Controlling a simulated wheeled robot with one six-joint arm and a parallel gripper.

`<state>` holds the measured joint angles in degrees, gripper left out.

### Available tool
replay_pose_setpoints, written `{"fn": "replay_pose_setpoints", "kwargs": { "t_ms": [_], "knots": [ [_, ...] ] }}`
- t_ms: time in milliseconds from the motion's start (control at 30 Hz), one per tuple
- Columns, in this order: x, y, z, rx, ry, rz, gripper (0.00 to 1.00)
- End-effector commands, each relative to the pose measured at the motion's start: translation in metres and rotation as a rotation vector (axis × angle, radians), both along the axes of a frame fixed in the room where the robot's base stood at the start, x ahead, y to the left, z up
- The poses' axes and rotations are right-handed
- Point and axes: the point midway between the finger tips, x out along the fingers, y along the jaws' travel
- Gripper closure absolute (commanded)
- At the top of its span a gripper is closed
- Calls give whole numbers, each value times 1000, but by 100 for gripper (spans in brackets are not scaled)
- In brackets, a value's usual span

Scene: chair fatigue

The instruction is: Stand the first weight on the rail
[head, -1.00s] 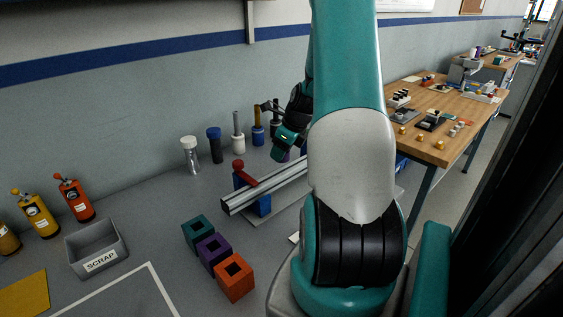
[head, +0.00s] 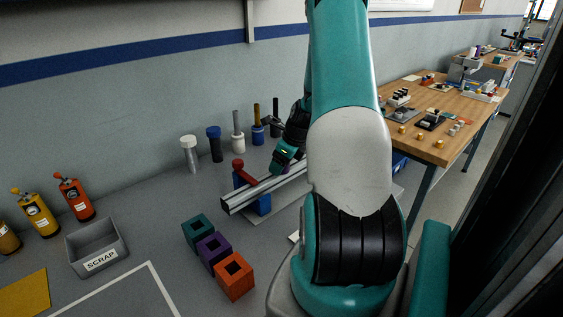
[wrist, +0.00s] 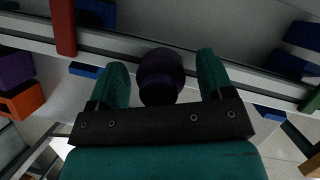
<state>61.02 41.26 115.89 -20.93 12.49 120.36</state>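A silver rail (head: 262,192) runs across a plate on the bench; it also crosses the wrist view (wrist: 215,63). A dark purple rounded weight (wrist: 160,75) is between the fingers of my gripper (wrist: 163,78) in the wrist view, in front of the rail. A narrow gap shows on each side of it, so the fingers look open around it. Whether its base touches the rail is hidden. In the head view my gripper (head: 281,163) is low over the far part of the rail, and the weight is not clearly visible there.
A red lever (head: 246,178) and blue support (head: 262,206) are at the rail's near end. Teal, purple and orange hollow blocks (head: 235,277) stand in front. A grey SCRAP bin (head: 117,234) is left. Several upright tools (head: 215,147) line the back.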

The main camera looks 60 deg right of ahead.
Motion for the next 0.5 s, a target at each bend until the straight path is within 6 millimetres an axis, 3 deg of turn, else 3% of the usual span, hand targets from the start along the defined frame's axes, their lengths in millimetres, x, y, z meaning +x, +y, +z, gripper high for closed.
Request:
{"fn": "replay_pose_setpoints", "kwargs": {
  "t_ms": [267,500],
  "knots": [
    [-3,-1,10,-2,-1,-1,26],
    [-21,-3,55,-5,-2,-2,26]
  ]
}}
